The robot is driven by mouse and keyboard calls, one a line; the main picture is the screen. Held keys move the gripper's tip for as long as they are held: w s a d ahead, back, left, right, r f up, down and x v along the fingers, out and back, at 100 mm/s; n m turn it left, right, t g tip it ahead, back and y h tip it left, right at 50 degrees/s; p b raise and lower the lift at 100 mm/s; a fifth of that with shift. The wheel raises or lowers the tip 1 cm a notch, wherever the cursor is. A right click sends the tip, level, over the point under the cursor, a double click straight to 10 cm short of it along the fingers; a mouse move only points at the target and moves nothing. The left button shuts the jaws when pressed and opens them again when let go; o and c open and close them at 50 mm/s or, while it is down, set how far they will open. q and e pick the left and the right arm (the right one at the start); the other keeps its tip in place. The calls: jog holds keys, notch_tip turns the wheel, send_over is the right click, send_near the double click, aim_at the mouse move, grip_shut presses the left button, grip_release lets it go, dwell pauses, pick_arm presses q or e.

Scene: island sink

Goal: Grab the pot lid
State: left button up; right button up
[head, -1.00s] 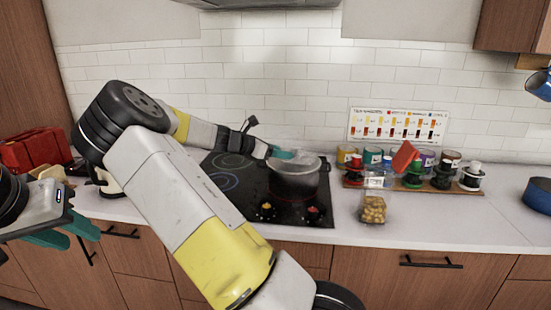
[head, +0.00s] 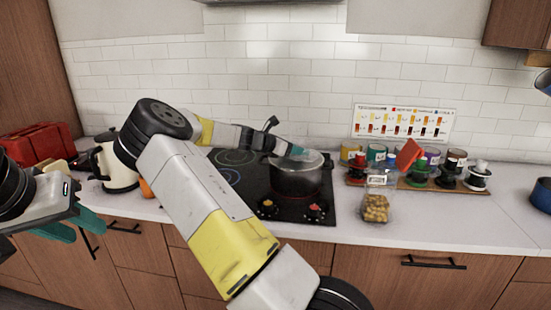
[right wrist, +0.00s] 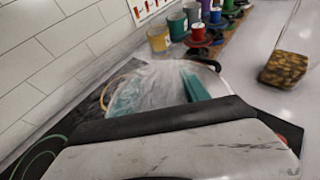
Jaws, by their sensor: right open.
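The pot (head: 297,183) stands on the black cooktop (head: 250,196), with its clear glass lid (head: 309,161) on top. My right gripper (head: 294,151) reaches over the lid from the left. In the right wrist view, the right gripper (right wrist: 160,92) is open, its teal fingers apart over the see-through lid (right wrist: 160,76). The lid's handle cannot be made out, and I cannot tell whether the fingers touch the lid. My left gripper (head: 65,222) is open and empty at the left, in front of the counter and far from the pot.
A jar of yellowish pieces (head: 376,207) stands right of the cooktop. A rack of colourful spice jars (head: 415,180) is behind it, also visible in the right wrist view. A cream kettle (head: 115,168) and a red toaster (head: 40,144) stand left. The right front counter is clear.

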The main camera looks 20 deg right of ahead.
grip_shut()
